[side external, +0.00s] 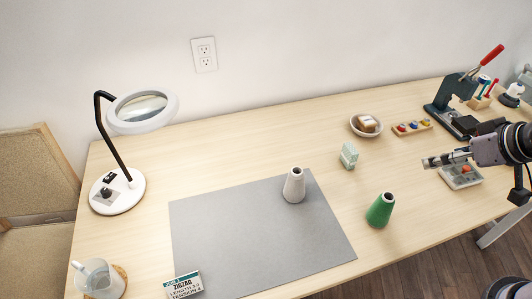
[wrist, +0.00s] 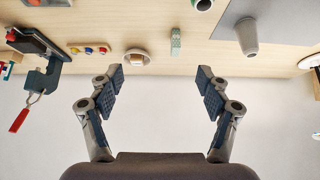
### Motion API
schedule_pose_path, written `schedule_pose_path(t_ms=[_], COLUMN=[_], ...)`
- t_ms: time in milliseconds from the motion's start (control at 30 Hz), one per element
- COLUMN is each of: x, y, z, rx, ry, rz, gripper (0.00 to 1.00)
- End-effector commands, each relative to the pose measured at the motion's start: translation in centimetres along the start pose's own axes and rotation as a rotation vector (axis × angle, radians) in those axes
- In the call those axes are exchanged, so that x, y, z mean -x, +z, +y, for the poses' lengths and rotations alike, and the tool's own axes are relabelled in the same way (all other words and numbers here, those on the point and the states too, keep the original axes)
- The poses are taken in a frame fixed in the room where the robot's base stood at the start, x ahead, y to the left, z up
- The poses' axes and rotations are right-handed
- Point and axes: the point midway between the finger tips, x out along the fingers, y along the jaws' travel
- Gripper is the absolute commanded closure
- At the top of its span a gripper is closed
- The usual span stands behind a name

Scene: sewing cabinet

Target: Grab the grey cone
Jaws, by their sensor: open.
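The grey cone (side external: 294,186) stands upright on the right part of the grey mat (side external: 250,240), with a dark hole at its top. It also shows in the wrist view (wrist: 247,36), at the upper right. A green cone (side external: 380,210) stands upright on the bare table to the right of the mat; only its end shows in the wrist view (wrist: 203,5). My gripper (side external: 428,163) is at the right in the side view, above the table and well apart from both cones. In the wrist view its two fingers (wrist: 160,77) are spread wide with nothing between them.
A small pale green block (side external: 349,155), a bowl (side external: 366,125) and a wooden rack of coloured pieces (side external: 412,127) stand toward the back. A tray (side external: 461,175) sits below my gripper. A press with a red handle (side external: 458,88) is at back right. A magnifier lamp (side external: 118,190) stands left.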

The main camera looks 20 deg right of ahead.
Motion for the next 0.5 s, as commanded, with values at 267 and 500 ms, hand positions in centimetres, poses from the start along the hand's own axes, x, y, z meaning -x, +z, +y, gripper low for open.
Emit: schedule_pose_path(t_ms=[267,500], x=[0.0,-0.1], y=[0.0,-1.7], z=[0.0,-1.1], rx=[0.000,0.097], ry=[0.000,-0.022], rz=[0.000,-0.041], gripper=[0.21,0.21])
